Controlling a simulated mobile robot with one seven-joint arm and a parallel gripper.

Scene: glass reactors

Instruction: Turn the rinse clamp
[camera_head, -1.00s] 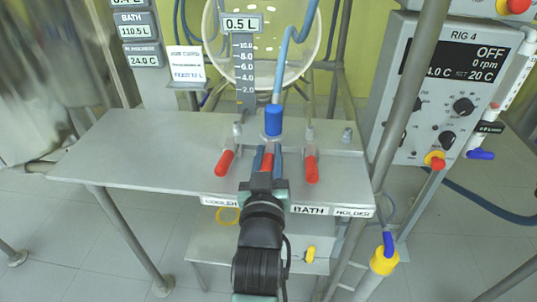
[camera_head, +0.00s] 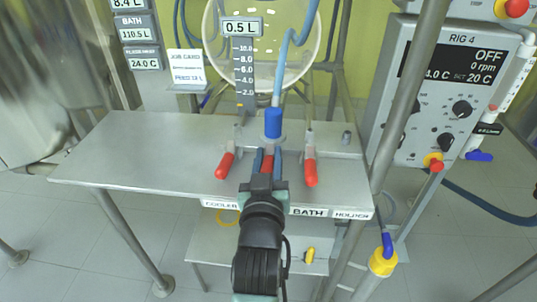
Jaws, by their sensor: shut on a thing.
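My gripper (camera_head: 267,161) is shut on a red handle (camera_head: 267,165) in the middle of the steel bench's front part. Only a small piece of this handle shows between the blue fingers. It sits just in front of an upright blue hose coupling (camera_head: 273,123). A second red handle (camera_head: 225,165) lies to the left and a third red handle (camera_head: 310,172) to the right, both apart from the gripper. Front-edge labels read "COOLER", "BATH" (camera_head: 308,212) and "HOLDER"; my wrist hides the edge between the first two. No readable label says rinse.
The steel bench (camera_head: 130,150) is bare on its left. A round translucent vessel (camera_head: 290,60) with a "0.5 L" scale stands behind. A RIG 4 control box (camera_head: 440,95) and a steel post (camera_head: 398,110) bound the right side. A blue hose rises from the coupling.

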